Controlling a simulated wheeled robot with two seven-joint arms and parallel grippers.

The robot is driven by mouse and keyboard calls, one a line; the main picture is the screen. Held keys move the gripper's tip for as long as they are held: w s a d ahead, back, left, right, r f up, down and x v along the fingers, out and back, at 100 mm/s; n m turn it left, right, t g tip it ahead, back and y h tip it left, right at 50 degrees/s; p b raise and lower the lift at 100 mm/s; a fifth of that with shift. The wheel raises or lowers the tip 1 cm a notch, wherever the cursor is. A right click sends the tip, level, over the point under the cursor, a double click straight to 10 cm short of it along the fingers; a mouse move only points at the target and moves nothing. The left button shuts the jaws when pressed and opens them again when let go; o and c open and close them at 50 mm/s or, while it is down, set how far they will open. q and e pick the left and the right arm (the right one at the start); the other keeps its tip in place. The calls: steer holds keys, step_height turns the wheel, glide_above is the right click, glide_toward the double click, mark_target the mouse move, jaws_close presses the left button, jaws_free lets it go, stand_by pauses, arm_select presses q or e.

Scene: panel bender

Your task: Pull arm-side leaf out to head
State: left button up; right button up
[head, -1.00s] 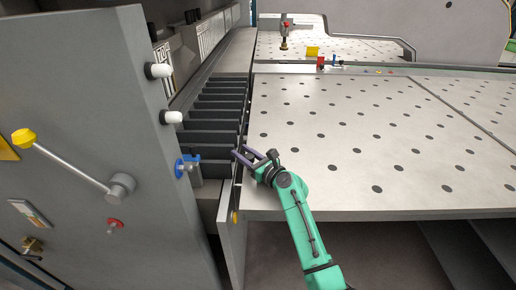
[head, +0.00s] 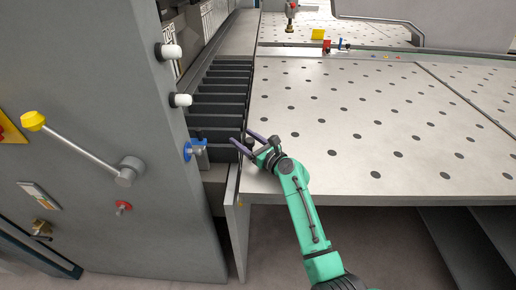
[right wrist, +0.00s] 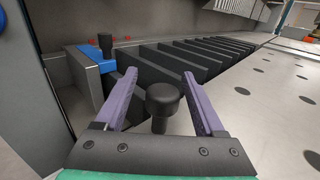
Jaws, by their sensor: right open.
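A row of dark upright leaves (head: 217,98) runs along the left edge of the perforated table; the row also shows in the right wrist view (right wrist: 185,62). I cannot tell which leaf is the arm-side one. My right gripper (head: 240,136) is open at the near end of the row, by the table's edge. In the right wrist view its purple fingers (right wrist: 158,73) stand apart, with a black round knob (right wrist: 163,98) on a stem between them. No grip on it is visible. The knob's foot is hidden by the gripper body. My left gripper is not in view.
That panel carries white knobs and a yellow-tipped lever (head: 75,145). The perforated table (head: 350,120) is clear nearby.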

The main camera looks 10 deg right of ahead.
steer(key=b+v, duration=0.1)
steer(key=v, duration=1.2)
steer(key=shift+s+a, duration=0.1)
steer(key=shift+s, duration=0.05)
